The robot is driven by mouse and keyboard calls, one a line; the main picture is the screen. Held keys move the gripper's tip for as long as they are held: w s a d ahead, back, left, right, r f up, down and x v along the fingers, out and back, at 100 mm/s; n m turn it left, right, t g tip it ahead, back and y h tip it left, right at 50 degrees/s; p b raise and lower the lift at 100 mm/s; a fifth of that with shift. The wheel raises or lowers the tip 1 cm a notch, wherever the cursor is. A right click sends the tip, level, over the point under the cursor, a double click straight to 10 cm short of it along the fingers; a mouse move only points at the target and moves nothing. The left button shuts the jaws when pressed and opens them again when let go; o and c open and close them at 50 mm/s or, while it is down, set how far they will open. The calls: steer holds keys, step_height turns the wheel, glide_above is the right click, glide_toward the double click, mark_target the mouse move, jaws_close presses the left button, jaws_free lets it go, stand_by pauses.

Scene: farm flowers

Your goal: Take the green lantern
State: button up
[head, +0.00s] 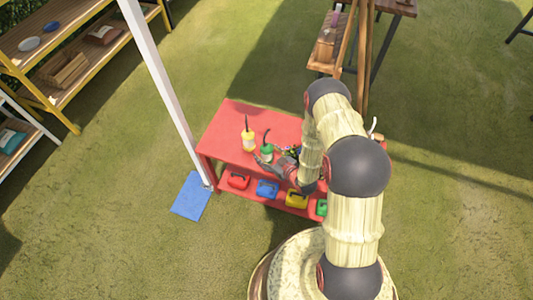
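A red table (228,128) with a lower shelf stands in the middle of the head view. A small green object with a dark curved top (266,152), possibly the lantern, stands on the tabletop. A similar yellow object (248,138) is just behind it to the left. My gripper (267,162) is low over the tabletop at the near side of the green object and overlaps it in the picture. Contact and finger opening are too small to make out. Another green item (321,207) is on the lower shelf, partly hidden by my arm.
Red (238,181), blue (267,189) and yellow (297,198) items sit on the lower shelf. A white post (165,90) rises at the table's left, beside a blue mat (190,197). Wooden shelves (60,50) stand at the upper left. The grass between is clear.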

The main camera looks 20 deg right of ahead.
steer(key=shift+c, duration=1.2)
steer(key=c, duration=1.1)
steer(key=shift+r, duration=0.1)
steer(key=shift+c, duration=0.6)
